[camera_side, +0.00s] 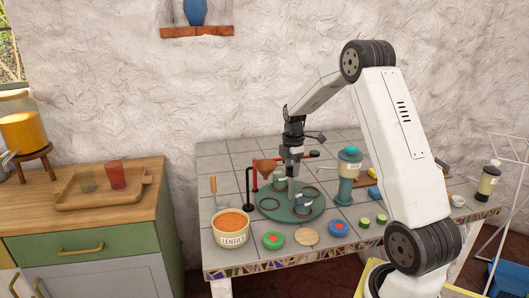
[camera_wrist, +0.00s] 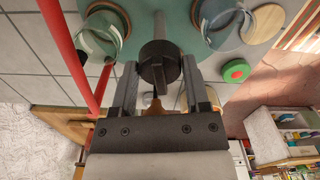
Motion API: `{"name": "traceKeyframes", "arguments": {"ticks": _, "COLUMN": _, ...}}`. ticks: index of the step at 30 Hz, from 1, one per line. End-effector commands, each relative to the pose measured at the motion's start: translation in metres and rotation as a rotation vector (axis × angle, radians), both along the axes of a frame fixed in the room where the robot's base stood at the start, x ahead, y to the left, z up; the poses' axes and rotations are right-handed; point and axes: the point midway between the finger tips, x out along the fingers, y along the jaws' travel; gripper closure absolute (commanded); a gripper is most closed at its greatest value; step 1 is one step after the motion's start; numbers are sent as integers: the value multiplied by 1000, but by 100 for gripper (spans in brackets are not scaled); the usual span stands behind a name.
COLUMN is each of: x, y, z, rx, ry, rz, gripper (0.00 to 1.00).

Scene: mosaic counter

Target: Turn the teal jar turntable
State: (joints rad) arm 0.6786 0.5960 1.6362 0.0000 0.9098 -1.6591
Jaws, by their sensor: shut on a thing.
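The teal jar turntable (camera_side: 291,215) is a round disc on the tiled counter, and part of it shows at the top of the wrist view (camera_wrist: 182,25). Glass jars stand on it, one at the left (camera_wrist: 102,32) and one at the right (camera_wrist: 222,18) in the wrist view. My gripper (camera_side: 292,176) points down over the middle of the disc. In the wrist view its two fingers (camera_wrist: 160,80) are closed on a black knob (camera_wrist: 159,62) with a raised bar. The fingers partly hide the disc and knob.
A red stand (camera_wrist: 78,55) with a copper funnel (camera_side: 266,168) is close on the left of my gripper. A teal dispenser (camera_side: 347,180) stands to the right.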

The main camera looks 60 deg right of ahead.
Motion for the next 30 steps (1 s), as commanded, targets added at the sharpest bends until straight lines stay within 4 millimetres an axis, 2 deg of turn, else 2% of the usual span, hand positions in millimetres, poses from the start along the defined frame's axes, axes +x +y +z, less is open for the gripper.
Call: {"name": "traceKeyframes", "arguments": {"ticks": 30, "x": 0, "y": 0, "z": 1, "rx": -2, "ry": -1, "rz": 508, "gripper": 100}}
